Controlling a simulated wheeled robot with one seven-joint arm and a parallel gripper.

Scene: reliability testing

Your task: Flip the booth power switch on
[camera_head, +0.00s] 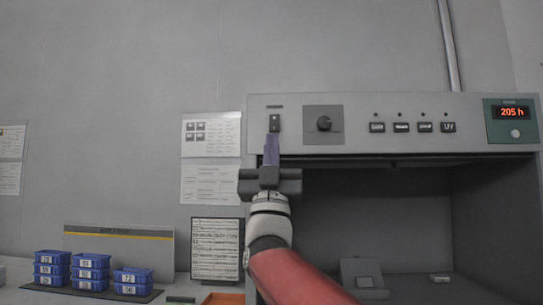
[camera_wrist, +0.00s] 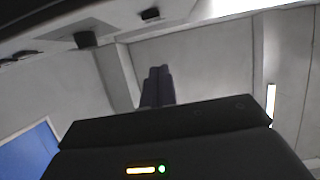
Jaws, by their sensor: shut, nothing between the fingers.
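The booth (camera_head: 358,107) stands at the right in the head view, with a grey control panel across its top. A small dark power switch (camera_head: 274,123) sits at the panel's left end, left of a round knob (camera_head: 323,123). My gripper (camera_head: 272,142) points up in front of the panel, its purple-grey fingers together and empty. The fingertips appear just below the switch and overlap its lower edge in the picture; I cannot tell whether they touch it. The shut fingers (camera_wrist: 158,84) also show in the wrist view. The switch's on or off position is too small to read.
Several buttons (camera_head: 401,127) and a green-framed display (camera_head: 511,113) reading 205 h lie further right on the panel. The booth's dark opening is below. Stacked blue bins (camera_head: 90,272) stand at the lower left. Papers (camera_head: 211,135) hang on the wall left of the booth.

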